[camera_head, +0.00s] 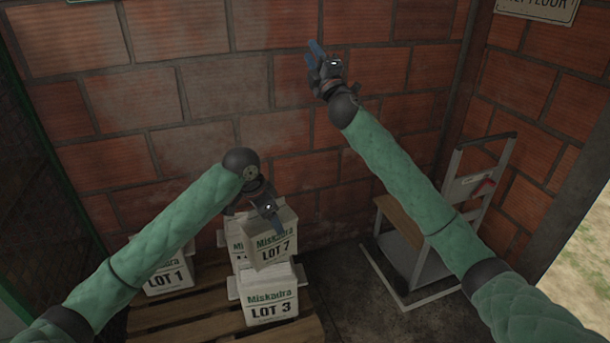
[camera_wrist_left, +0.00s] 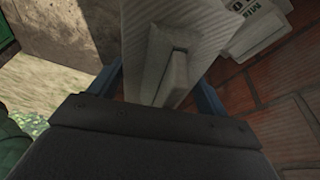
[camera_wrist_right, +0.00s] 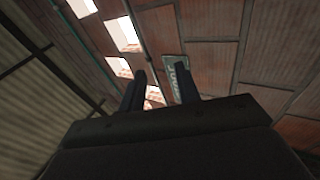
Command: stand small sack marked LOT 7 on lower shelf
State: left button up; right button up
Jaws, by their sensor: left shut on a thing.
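The small white sack marked LOT 7 (camera_head: 272,249) hangs below my left gripper (camera_head: 268,208), above the LOT 3 sack on the pallet. I cannot tell whether it touches the sacks under it. In the left wrist view, the fingers of my left gripper (camera_wrist_left: 160,95) are on either side of the sack's raised top fold (camera_wrist_left: 178,78). My right gripper (camera_head: 316,58) is raised near the brick wall, empty, with its fingers apart; they also show in the right wrist view (camera_wrist_right: 158,88). A trolley at the right has a brown board (camera_head: 402,222) above a lower grey shelf (camera_head: 405,258).
The LOT 3 sack (camera_head: 270,308) and LOT 1 sack (camera_head: 168,277) stand on a wooden pallet (camera_head: 190,315). Another sack is partly hidden behind LOT 7. Floor (camera_head: 335,285) is clear between pallet and trolley. The trolley's upright handle (camera_head: 480,190) stands at its right.

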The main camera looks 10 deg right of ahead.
pick_arm(q)
jog(key=shift+r, duration=0.1)
pick_arm(e)
jog(key=s+a+f+n+g+y, duration=0.1)
jog(key=a+f+n+g+y, duration=0.35)
jog(key=f+n+g, duration=0.6)
jog(key=s+a+f+n+g+y, duration=0.1)
jog(key=a+f+n+g+y, duration=0.35)
jog(key=n, duration=0.85)
jog(key=s+d+f+n+g+h, duration=0.5)
jog(key=s+f+n+g+h, duration=0.1)
jog(key=s+f+n+g, duration=0.7)
jog(key=shift+n+g, duration=0.35)
jog(key=shift+g, duration=0.15)
jog(key=x, duration=1.1)
jog(key=shift+w+a+f, duration=0.1)
jog(key=shift+w+a, duration=0.15)
jog(key=shift+a, duration=0.05)
jog(key=shift+c, duration=0.2)
